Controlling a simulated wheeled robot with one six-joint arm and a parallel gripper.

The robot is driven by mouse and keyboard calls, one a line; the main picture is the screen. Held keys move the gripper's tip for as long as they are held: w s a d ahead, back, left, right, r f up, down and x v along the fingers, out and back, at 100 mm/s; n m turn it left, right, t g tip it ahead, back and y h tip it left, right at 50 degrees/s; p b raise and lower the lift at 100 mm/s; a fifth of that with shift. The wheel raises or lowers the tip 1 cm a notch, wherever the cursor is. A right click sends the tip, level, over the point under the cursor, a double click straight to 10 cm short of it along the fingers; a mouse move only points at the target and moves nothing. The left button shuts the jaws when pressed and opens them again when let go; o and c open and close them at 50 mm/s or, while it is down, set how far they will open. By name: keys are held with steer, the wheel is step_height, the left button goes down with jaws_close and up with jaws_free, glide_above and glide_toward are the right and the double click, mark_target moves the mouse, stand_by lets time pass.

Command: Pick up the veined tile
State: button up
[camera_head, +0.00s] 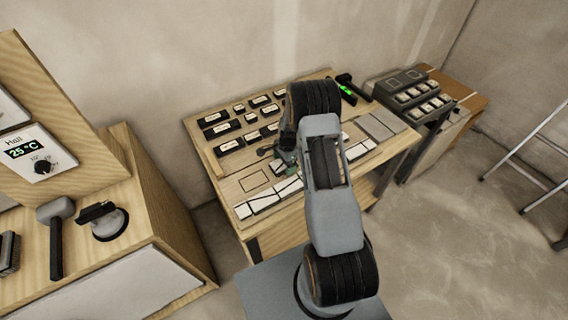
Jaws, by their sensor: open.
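A wooden workbench (310,200) carries a row of white tiles (264,203) along its front edge, partly hidden behind my arm. Larger plain grey tiles (376,126) lie at the bench's right end. No veining is clear at this size, so I cannot tell which tile is the veined one. My gripper (283,168) is over the middle of the bench, close to the tile row and largely hidden by my own arm. It is open, and no tile shows held in it.
Several black labelled blocks (217,118) stand at the bench's back left. A black tool with a green light (346,90) lies at the back. A wooden cabinet with a mallet (56,212) and a suction cup (108,223) is at left. A ladder (530,150) stands at right.

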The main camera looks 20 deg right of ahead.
steer(key=shift+c, duration=0.3)
steer(key=c, duration=1)
